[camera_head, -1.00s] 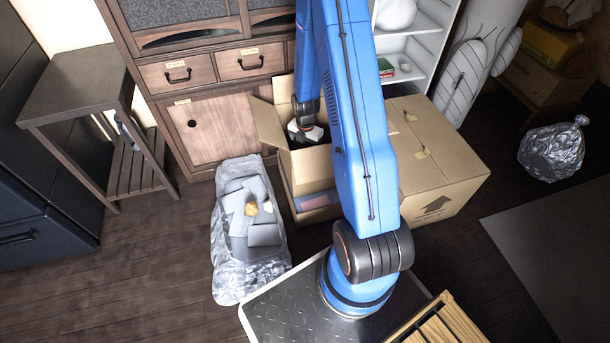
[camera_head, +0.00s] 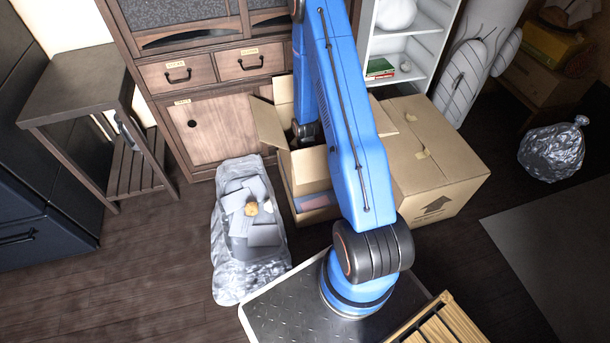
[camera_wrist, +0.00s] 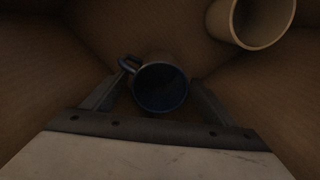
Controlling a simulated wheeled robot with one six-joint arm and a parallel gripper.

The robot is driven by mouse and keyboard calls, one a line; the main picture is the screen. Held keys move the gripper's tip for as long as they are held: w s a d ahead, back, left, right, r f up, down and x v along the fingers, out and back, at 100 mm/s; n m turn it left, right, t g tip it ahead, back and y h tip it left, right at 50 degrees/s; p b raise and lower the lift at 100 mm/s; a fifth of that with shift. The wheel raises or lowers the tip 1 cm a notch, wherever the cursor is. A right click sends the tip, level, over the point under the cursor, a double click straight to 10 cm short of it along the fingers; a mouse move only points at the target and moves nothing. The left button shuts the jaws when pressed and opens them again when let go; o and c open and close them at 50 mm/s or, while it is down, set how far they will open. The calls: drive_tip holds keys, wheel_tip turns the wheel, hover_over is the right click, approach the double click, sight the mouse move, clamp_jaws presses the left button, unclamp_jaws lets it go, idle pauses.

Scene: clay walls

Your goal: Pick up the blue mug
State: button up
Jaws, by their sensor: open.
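The blue mug (camera_wrist: 160,88) stands in the middle of the wrist view, its dark opening toward the camera and its handle at the upper left. It is inside an open cardboard box (camera_head: 313,165). My gripper (camera_wrist: 155,82) is open, with one finger to the left of the mug and one to the right. The left finger is close to the handle; I cannot tell whether it touches. In the head view the mug is hidden, and my gripper is mostly hidden down in the box.
A cream cup (camera_wrist: 252,20) is in the box at the upper right of the wrist view. Box walls surround my gripper closely. A closed cardboard box (camera_head: 435,160) stands to the right, a silvery bag (camera_head: 222,270) to the left, and a wooden cabinet (camera_head: 215,130) behind.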

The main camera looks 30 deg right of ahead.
drive_tip(key=shift+f, duration=1.05)
drive_tip(key=shift+c, duration=0.3)
drive_tip(key=c, duration=1.3)
drive_tip(key=shift+r, duration=0.1)
